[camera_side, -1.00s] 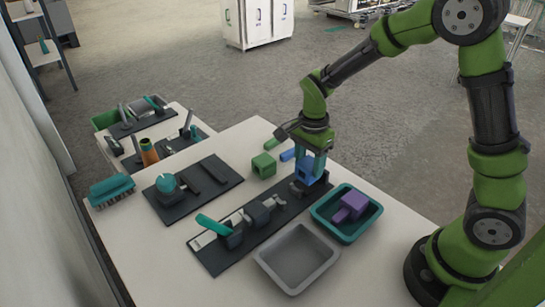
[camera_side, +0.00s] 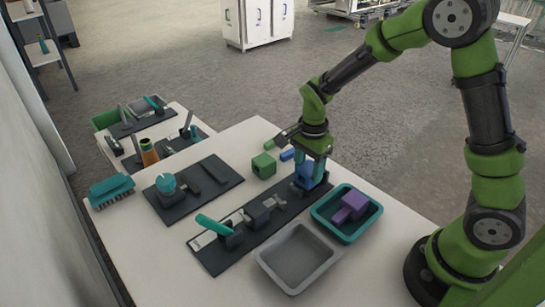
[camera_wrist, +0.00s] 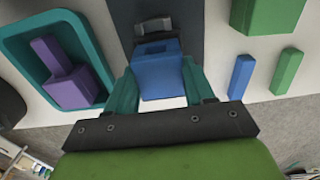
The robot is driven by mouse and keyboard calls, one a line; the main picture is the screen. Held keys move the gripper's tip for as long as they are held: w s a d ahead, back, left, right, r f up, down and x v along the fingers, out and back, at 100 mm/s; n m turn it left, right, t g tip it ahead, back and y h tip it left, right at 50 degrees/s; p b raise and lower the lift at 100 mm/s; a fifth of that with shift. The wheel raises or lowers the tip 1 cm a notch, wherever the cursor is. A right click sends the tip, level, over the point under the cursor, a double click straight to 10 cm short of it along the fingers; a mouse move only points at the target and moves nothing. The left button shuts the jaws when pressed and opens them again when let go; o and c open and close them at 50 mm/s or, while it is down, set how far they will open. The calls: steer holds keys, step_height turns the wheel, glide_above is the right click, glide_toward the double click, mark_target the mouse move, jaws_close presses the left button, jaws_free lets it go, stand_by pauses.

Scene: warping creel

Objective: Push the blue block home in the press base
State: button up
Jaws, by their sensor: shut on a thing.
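The blue block (camera_side: 306,175) is between the teal fingers of my gripper (camera_side: 313,168), at the far right end of the dark press base (camera_side: 264,232). In the wrist view the blue block (camera_wrist: 160,76) sits between both fingers of my gripper (camera_wrist: 162,90), which is shut on it. A small grey fitting (camera_wrist: 153,26) of the base lies just beyond the block. The press has a teal handle (camera_side: 213,224) at its near left end. Whether the block touches the base surface is hard to tell.
A teal tray (camera_side: 326,224) with a purple block (camera_side: 351,207) and an empty grey tray (camera_side: 324,273) stand right of the base. A green block (camera_side: 263,165) and a blue peg (camera_side: 287,155) lie behind it. Another dark fixture (camera_side: 222,168) with a teal knob is at left.

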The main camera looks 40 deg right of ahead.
mark_target(309, 167)
steer(key=shift+f, duration=0.5)
stand_by(0.3)
steer(key=o, duration=1.4)
steer(key=shift+r, duration=3.5)
steer(key=shift+r, duration=0.1)
step_height(309, 167, up, 17)
steer(key=shift+f, duration=0.15)
